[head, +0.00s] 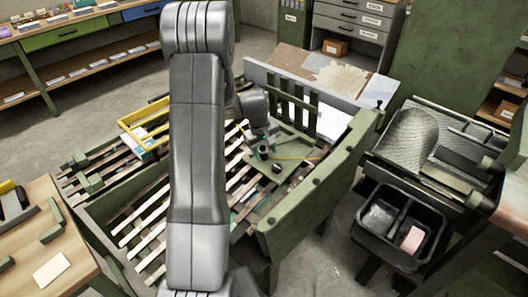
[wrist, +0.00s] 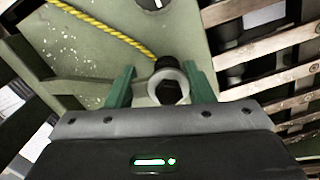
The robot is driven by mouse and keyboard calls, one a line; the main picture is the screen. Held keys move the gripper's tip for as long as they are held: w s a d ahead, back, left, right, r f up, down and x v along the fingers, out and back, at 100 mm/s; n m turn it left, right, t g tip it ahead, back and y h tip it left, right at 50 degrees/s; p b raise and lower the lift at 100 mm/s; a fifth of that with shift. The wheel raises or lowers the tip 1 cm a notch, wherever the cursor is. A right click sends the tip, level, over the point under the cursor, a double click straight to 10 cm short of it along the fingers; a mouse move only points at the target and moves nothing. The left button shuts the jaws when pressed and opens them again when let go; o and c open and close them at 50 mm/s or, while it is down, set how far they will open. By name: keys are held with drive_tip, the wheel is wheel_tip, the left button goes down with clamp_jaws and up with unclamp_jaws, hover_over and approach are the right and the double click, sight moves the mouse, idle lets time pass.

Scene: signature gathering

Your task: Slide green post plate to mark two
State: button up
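The green post plate (head: 291,172) lies on the slatted bed of the green bench, with a yellow cord across it. In the wrist view the plate (wrist: 85,62) fills the upper left. Its upright post (wrist: 168,84), dark with a pale ring at the top, stands between the two green fingers of my gripper (wrist: 162,90). The fingers are apart, with a visible gap between the left finger and the post. In the head view my gripper (head: 262,147) is over the plate's left part and partly hides the post. I cannot make out mark two.
Pale wooden slats (head: 150,232) with open gaps lie left of the plate. The bench's raised green side wall (head: 325,180) is at the right. A yellow frame (head: 143,122) lies at the back left. A black divided bin (head: 400,222) stands right of the bench.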

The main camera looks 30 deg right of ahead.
drive_tip(key=shift+a+r, duration=0.1)
wheel_tip(320, 180, up, 13)
drive_tip(key=a, duration=0.2)
drive_tip(key=shift+a+r+p, duration=0.15)
drive_tip(key=shift+r+p, duration=0.05)
drive_tip(key=shift+p, duration=0.15)
drive_tip(key=shift+s+f, duration=0.1)
drive_tip(key=f, duration=0.4)
drive_tip(key=d+f, duration=0.1)
drive_tip(key=f, duration=0.4)
drive_tip(key=d+f, duration=0.1)
drive_tip(key=f, duration=0.3)
drive_tip(key=shift+f+b, duration=0.2)
drive_tip(key=shift+b, duration=0.15)
drive_tip(key=shift+f, duration=0.2)
drive_tip(key=shift+s+a, duration=0.15)
drive_tip(key=shift+a, duration=0.25)
